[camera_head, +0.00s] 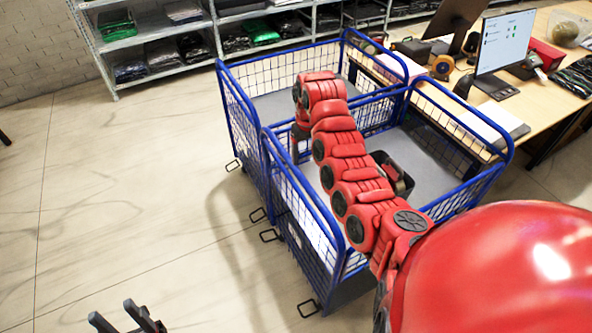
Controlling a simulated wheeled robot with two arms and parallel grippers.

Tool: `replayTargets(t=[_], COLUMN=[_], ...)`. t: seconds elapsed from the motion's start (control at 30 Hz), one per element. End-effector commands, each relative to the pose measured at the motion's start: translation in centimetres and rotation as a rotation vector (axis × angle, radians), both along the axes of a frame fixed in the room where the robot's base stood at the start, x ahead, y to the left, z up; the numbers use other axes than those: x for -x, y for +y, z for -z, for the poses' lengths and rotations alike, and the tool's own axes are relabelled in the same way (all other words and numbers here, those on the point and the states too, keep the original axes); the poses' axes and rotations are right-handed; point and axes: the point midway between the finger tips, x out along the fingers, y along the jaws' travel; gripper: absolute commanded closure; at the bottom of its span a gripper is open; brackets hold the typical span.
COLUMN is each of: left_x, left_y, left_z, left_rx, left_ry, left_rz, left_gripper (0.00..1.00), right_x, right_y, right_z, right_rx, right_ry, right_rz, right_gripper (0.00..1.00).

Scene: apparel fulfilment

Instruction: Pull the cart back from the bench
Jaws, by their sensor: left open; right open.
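Two blue wire-mesh carts with grey floors stand end to end against the bench (545,83), a near cart (310,212) and a far cart (233,108). Black loop handles or feet stick out low on their left sides. My red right arm reaches across the near cart, and its end bends down by the rims where the carts meet. My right gripper (300,131) is a dark shape there, mostly hidden by the arm and mesh; contact with a rim cannot be told. My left gripper (113,311) is open and empty over bare floor at the bottom left, apart from the carts.
A black item (394,174) shows partly behind my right arm in the near cart. The bench carries a monitor (503,42), a tape roll (443,67) and folded dark clothing (576,76). Metal shelves (160,30) with garments stand behind. The floor left of the carts is clear.

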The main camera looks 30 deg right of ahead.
Motion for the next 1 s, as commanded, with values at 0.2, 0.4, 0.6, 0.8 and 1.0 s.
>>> replayTargets(t=[0.2,0.4,0.6,0.8,1.0], left_x=[0.0,0.0,0.0,0.0,0.0], left_y=[0.0,0.0,0.0,0.0,0.0], left_z=[0.3,1.5,1.9,2.1,3.3], left_rx=[0.000,0.000,0.000,0.000,0.000], left_ry=[0.000,0.000,0.000,0.000,0.000], left_rz=[0.000,0.000,0.000,0.000,0.000], left_gripper=[0.50,0.50,0.50,0.50,0.50], right_x=[1.5,1.4,1.4,1.4,1.3], right_y=[-0.3,-0.3,-0.3,-0.3,-0.2], right_z=[-0.4,1.2,3.2,6.0,9.0], right_rx=[0.001,0.000,-0.001,-0.002,-0.001], right_ry=[0.060,0.055,0.056,0.057,0.051], right_rz=[-0.003,-0.003,-0.002,-0.003,-0.002], right_gripper=[0.25,0.25,0.25,0.25,0.25])
